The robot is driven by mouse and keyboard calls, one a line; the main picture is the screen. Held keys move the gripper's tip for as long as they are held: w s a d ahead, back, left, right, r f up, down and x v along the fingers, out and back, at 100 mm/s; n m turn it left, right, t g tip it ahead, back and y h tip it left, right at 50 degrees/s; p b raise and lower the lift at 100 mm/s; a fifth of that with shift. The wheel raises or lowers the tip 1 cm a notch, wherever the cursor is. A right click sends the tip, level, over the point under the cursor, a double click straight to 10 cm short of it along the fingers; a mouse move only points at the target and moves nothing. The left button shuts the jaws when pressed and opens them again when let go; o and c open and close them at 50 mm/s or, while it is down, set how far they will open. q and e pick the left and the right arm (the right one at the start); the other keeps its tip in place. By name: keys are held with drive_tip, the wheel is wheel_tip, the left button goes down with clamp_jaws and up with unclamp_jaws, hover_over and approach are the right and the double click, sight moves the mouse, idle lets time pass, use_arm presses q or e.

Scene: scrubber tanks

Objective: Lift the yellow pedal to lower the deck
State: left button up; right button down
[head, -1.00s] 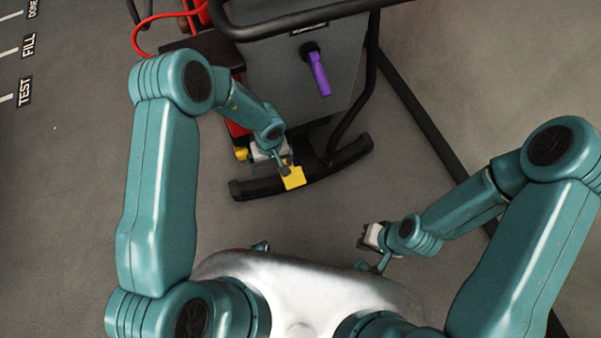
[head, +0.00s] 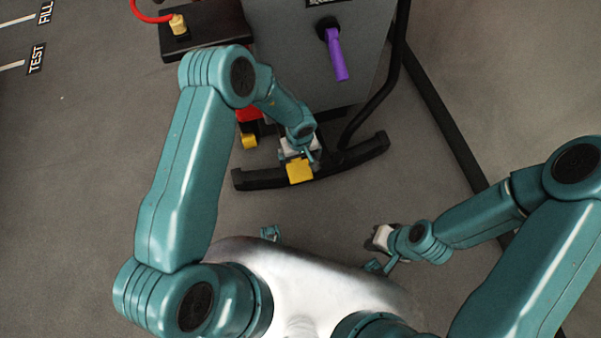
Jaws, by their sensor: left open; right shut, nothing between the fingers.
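The yellow pedal (head: 299,170) is a small flat plate low at the rear of the grey scrubber (head: 318,75), just in front of the black curved bar (head: 358,158). My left gripper (head: 314,162) is at the pedal's upper right edge, with its jaws open. The arm partly hides the fingers, and I cannot tell whether they touch the pedal. My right gripper (head: 374,240) is shut and empty, low over the floor at the right, well apart from the pedal.
A purple lever (head: 336,52) hangs on the scrubber's back panel. A black platform with a yellow fitting (head: 179,26) and red hose (head: 150,16) is at the upper left. A second yellow part (head: 249,141) sits left of the pedal.

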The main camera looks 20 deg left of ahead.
sight(300, 172)
use_arm(q)
wheel_tip(300, 172, down, 11)
drive_tip(key=b, duration=0.3)
drive_tip(key=shift+w+f+b, duration=0.1)
drive_tip(key=shift+f+b, duration=0.05)
drive_tip(key=shift+b, duration=0.15)
drive_tip(key=shift+c, duration=0.3)
drive_tip(key=c, duration=1.2)
drive_tip(key=shift+r+p, duration=0.4)
wheel_tip(300, 172, up, 4)
drive_tip(key=p, duration=0.4)
drive_tip(key=shift+r, duration=0.25)
drive_tip(key=shift+w+a+r+p, duration=0.1)
drive_tip(key=shift+w+r+p, duration=0.15)
drive_tip(key=shift+r+p, duration=0.75)
drive_tip(key=shift+w+a+r+p, duration=0.15)
drive_tip(key=shift+w+p, duration=0.05)
drive_tip(key=shift+p, duration=0.15)
